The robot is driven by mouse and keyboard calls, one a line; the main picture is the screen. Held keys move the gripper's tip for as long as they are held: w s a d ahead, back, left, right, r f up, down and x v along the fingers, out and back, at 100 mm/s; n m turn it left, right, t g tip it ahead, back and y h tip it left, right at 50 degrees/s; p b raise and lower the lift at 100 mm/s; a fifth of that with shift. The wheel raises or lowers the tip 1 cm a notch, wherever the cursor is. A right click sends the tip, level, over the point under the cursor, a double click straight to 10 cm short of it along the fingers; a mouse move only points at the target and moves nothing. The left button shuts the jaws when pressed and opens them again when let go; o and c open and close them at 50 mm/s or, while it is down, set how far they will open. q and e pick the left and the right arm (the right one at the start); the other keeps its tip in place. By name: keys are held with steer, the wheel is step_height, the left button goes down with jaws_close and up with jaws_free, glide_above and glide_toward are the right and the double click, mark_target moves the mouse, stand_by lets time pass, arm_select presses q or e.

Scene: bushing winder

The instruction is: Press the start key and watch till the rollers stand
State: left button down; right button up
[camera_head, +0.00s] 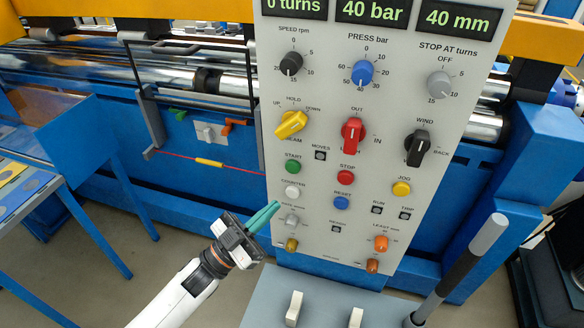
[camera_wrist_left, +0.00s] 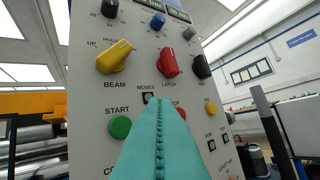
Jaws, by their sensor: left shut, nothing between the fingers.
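The green start key (camera_head: 293,166) sits on the grey control panel (camera_head: 330,215), below the yellow beam knob. It also shows in the left wrist view (camera_wrist_left: 120,127), just left of the fingers. My left gripper (camera_head: 276,205) is shut and empty, its teal fingers in front of the lower left of the panel, below the start key. I cannot tell whether the tips touch the panel. The steel rollers (camera_head: 170,78) lie behind the panel; whether they turn cannot be told. The displays read "0 turns", "40 bar" and "40 mm". My right gripper is not in view.
The red stop key (camera_head: 346,177), white counter key (camera_head: 292,192) and blue reset key (camera_head: 341,202) lie close to the start key. A wire guard frame (camera_head: 150,110) stands left of the panel. A black-and-grey lever (camera_head: 460,270) stands at the lower right.

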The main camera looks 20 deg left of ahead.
arm_select(q)
steer(key=shift+w, duration=0.15)
steer(key=b, duration=0.3)
glide_toward(292, 168)
steer(key=w+d+r, duration=0.3)
steer(key=d+r, duration=0.1)
steer(key=shift+s+d+f, duration=0.15)
steer(key=shift+d, duration=0.05)
stand_by(0.4)
stand_by(1.3)
steer(key=shift+w, duration=0.4)
